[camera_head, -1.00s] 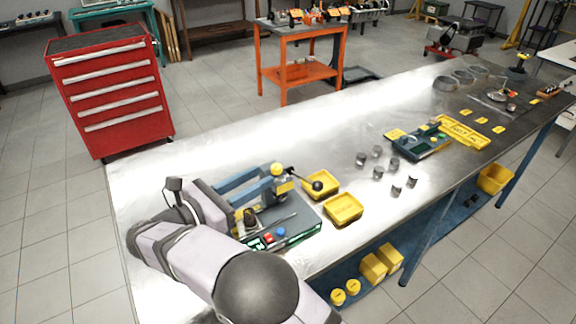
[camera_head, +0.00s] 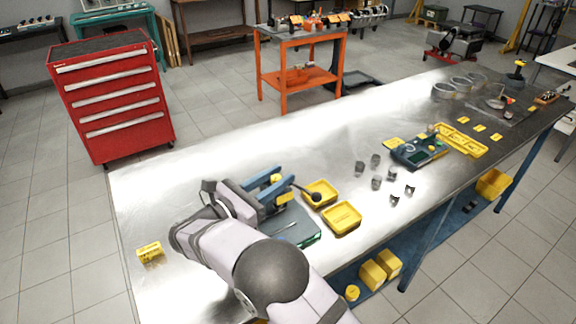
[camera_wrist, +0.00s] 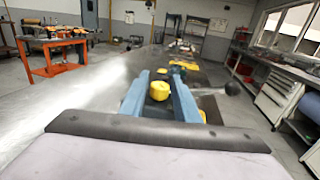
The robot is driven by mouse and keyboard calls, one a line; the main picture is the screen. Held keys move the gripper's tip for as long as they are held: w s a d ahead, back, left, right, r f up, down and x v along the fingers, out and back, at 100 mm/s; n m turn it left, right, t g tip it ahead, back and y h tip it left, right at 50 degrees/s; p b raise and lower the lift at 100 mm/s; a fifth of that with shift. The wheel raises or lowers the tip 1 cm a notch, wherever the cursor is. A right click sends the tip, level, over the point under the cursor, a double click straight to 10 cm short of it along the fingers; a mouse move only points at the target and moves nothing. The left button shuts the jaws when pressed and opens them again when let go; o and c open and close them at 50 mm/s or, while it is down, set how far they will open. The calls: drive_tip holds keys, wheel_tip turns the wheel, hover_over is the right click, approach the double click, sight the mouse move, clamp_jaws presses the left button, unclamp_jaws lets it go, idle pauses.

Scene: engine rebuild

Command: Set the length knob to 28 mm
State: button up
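My gripper (camera_head: 287,177) reaches over a green-based bench device (camera_head: 307,238) at the near left of the bench. Its two blue fingers are apart and also show in the wrist view (camera_wrist: 160,78). A round yellow knob-like part (camera_wrist: 159,91) sits between the fingers; whether they touch it, I cannot tell. Whether it is the length knob is not clear, and no length reading is legible. A lever with a black ball (camera_head: 316,196) sticks out right of the fingers and shows in the wrist view (camera_wrist: 232,88). My arm hides much of the device.
Several small grey cylindrical parts (camera_head: 376,182) and another green device (camera_head: 418,152) lie farther right. A small yellow item (camera_head: 150,252) is at the left edge. The bench behind the gripper is clear.

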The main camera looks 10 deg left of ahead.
sight(280, 176)
drive_tip(key=shift+p+x, duration=0.5)
drive_tip(key=shift+x, duration=1.45)
clamp_jaws()
